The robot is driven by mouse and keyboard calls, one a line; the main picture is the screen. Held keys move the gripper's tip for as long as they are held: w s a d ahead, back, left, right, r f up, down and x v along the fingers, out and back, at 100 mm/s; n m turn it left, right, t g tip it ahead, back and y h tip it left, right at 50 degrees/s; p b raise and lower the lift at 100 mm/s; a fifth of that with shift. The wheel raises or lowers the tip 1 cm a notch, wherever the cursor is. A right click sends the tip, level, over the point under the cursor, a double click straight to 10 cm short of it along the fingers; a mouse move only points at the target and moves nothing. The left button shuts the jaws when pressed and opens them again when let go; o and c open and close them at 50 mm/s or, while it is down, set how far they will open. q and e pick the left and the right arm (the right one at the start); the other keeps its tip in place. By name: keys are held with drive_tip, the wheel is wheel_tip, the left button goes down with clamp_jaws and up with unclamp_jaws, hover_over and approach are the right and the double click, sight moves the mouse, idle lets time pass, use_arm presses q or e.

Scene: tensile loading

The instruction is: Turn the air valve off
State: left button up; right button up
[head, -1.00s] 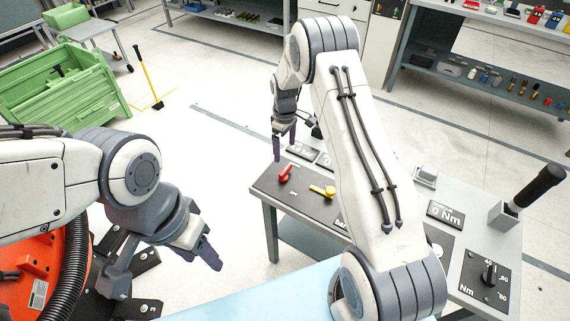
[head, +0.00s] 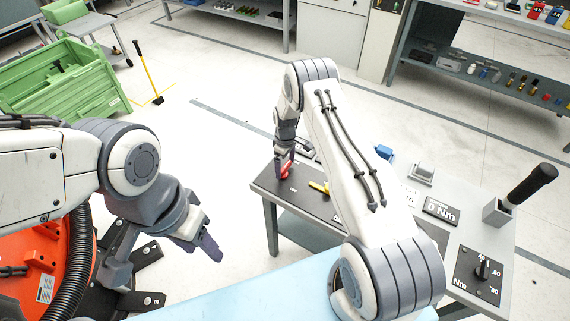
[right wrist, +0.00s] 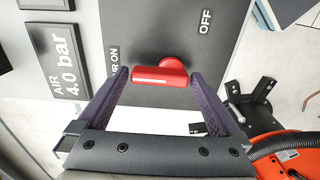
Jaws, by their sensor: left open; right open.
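The air valve has a red handle (right wrist: 160,76) on a dark panel (right wrist: 190,28). In the right wrist view its lever lies crosswise, its free end on the side of the ON label (right wrist: 114,60); the OFF label (right wrist: 206,21) is at upper right. My right gripper (right wrist: 160,82) is open, with its fingers on either side of the red handle and a gap visible at each side. In the head view, the right gripper (head: 284,160) points down over the red handle (head: 286,171), partly covering it. My left gripper (head: 207,249) is open and empty, away from the bench.
A display (right wrist: 62,75) beside the valve reads AIR 4.0 bar. A yellow handle (head: 318,188) sits on the same panel, close to the right arm. A torque display (head: 441,210) and a dial (head: 482,270) are farther right. A green crate (head: 60,80) stands back left.

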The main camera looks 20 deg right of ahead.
drive_tip(key=c, duration=1.1)
drive_tip(key=m+b, duration=0.2)
drive_tip(key=m, duration=0.1)
drive_tip(key=shift+s+d+f+b, duration=0.15)
drive_tip(key=shift+s+b, duration=0.05)
drive_tip(key=shift+b, duration=0.2)
drive_tip(key=m+b, duration=0.1)
drive_tip(key=m, duration=0.1)
drive_tip(key=m+b, duration=0.1)
drive_tip(key=m, duration=0.1)
drive_tip(key=shift+s+m, duration=0.35)
drive_tip(key=shift+m, duration=0.05)
drive_tip(key=m, duration=0.1)
drive_tip(key=m+b, duration=0.1)
drive_tip(key=m, duration=0.1)
drive_tip(key=m+b, duration=0.1)
drive_tip(key=m, duration=0.1)
drive_tip(key=shift+s, duration=0.35)
drive_tip(key=m, duration=0.1)
drive_tip(key=m+b, duration=0.1)
drive_tip(key=m, duration=0.3)
drive_tip(key=shift+s+a, duration=0.25)
drive_tip(key=shift+b, duration=0.3)
drive_tip(key=o, duration=1.1)
